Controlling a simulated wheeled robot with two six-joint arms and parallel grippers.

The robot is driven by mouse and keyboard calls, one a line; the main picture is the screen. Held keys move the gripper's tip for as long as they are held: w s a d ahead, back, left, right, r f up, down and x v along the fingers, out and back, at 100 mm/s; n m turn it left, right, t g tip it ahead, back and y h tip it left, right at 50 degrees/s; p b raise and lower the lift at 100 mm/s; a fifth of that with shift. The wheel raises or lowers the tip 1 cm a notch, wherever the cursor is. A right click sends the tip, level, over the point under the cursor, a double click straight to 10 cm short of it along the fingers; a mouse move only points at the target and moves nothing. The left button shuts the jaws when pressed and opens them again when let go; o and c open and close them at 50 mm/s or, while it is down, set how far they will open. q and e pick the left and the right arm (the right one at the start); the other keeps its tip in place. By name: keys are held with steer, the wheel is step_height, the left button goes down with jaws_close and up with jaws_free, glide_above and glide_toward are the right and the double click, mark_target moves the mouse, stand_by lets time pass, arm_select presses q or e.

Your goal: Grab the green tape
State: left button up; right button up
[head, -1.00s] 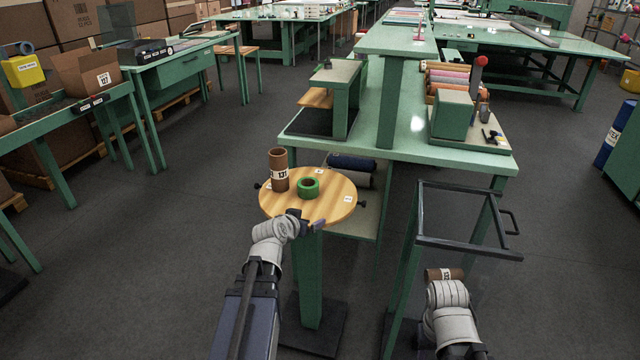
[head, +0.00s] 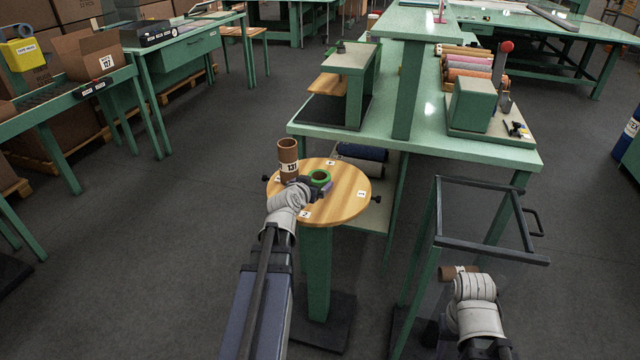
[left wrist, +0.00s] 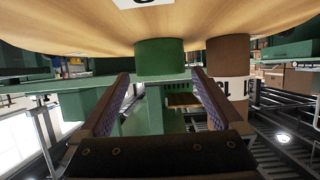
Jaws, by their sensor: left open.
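The green tape (head: 321,177) is a short green ring lying flat on a round wooden tabletop (head: 345,208). My left gripper (head: 308,186) is open at the near left side of the tape, low over the tabletop, and partly covers it. In the left wrist view, which is upside down, the tape (left wrist: 160,58) lies ahead between the two open fingers (left wrist: 157,80); contact cannot be told. My right arm is at the lower right; its gripper fingers are hidden, with a brown roll (head: 458,271) just beyond the wrist.
A brown labelled tube (head: 288,158) stands upright just left of the tape, close to my left gripper; it also shows in the left wrist view (left wrist: 228,68). A dark-framed stand (head: 490,247) is at the right. A green workbench (head: 430,140) lies behind the round table.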

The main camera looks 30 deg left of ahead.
mark_target(318, 177)
arm_select(q)
steer(key=shift+w+a+f, duration=0.15)
steer(key=shift+w, duration=0.4)
steer(key=b+x, duration=0.1)
steer(key=x, duration=0.3)
steer(key=shift+w, duration=0.2)
steer(key=shift+s, duration=0.1)
steer(key=shift+c, duration=0.2)
steer(key=c, duration=1.1)
steer(key=shift+r, duration=0.3)
step_height(318, 177, up, 10)
steer(key=p, duration=0.9)
steer(key=shift+p, duration=0.4)
steer(key=shift+f, duration=0.1)
